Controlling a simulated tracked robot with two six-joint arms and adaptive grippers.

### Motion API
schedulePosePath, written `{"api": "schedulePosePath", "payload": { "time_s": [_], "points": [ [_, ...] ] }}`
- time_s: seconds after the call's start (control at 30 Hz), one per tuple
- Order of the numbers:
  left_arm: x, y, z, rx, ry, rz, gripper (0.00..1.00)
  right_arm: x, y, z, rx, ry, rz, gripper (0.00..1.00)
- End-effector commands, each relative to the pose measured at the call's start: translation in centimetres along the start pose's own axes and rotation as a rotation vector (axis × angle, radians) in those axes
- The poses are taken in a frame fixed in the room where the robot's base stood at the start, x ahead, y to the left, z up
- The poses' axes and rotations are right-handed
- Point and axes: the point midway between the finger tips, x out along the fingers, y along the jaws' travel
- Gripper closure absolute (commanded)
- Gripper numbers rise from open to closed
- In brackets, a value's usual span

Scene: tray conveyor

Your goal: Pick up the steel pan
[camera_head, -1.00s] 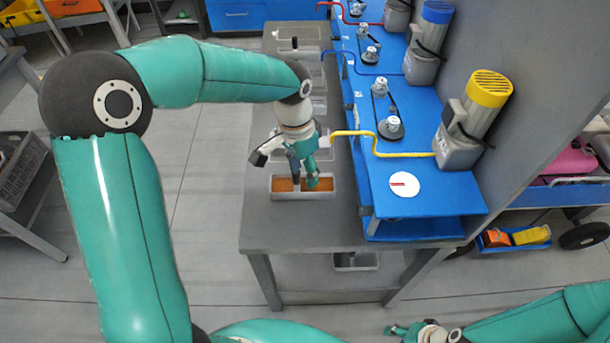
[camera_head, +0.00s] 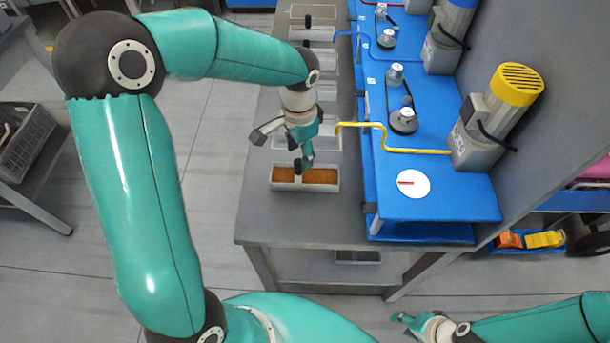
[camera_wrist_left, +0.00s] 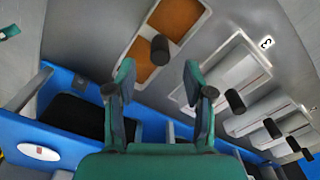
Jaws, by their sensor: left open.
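The steel pan (camera_head: 338,181) is a pale rectangular tray with orange-brown filling in two parts and a dark upright handle at its middle. It stands at the near end of the grey conveyor table. My left gripper (camera_head: 303,158) is open and empty above the pan, pointing down. In the left wrist view the pan (camera_wrist_left: 204,22) lies ahead, and its black handle (camera_wrist_left: 160,48) shows between and beyond the open fingers (camera_wrist_left: 160,82), apart from them. My right gripper (camera_head: 404,321) is at the bottom right, away from the table; its jaw opening is too small to tell.
Further empty-looking trays with black handles (camera_wrist_left: 236,101) stand in a row behind the pan. A blue bench (camera_head: 440,197) with motors and a yellow pipe (camera_head: 415,151) borders the table on the right. The table's near end (camera_head: 300,226) is bare.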

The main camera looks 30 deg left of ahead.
Motion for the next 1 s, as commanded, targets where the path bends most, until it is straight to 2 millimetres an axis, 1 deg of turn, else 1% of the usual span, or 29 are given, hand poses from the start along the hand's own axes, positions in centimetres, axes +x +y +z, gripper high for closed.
{"api": "schedulePosePath", "payload": {
  "time_s": [0.17,0.27,0.4,0.5,0.6,0.77,0.8,0.87,1.0],
  "points": [
    [1.0,0.0,0.1,-0.001,-0.002,0.001,0.47,-0.1,-0.1,0.0,0.000,0.000,0.000,0.60],
    [2.2,0.0,0.3,0.000,-0.003,0.002,0.47,-0.4,-0.1,0.0,0.000,0.000,0.000,0.60],
    [4.3,-0.1,0.4,0.000,-0.004,0.002,0.47,-0.6,-0.2,0.0,0.000,0.000,0.000,0.60],
    [5.3,-0.1,0.4,0.000,-0.001,0.001,0.47,-0.7,-0.2,0.0,0.000,0.000,0.000,0.60],
    [5.6,-0.1,0.4,-0.001,-0.001,0.001,0.47,-0.7,-0.2,0.0,0.000,0.000,0.000,0.60],
    [5.6,-0.1,0.4,-0.001,0.000,0.000,0.47,-0.6,-0.2,0.0,0.000,0.000,0.000,0.60],
    [5.6,-0.1,0.4,-0.001,0.000,0.001,0.51,-0.6,-0.2,0.0,0.000,0.000,0.000,0.60],
    [5.6,-0.1,0.4,-0.001,0.000,0.001,0.61,-0.6,-0.2,0.0,0.000,0.000,0.000,0.60],
    [5.7,-0.1,0.4,-0.001,-0.001,0.001,0.84,-0.6,-0.2,0.0,0.000,0.000,0.000,0.60]
  ]
}}
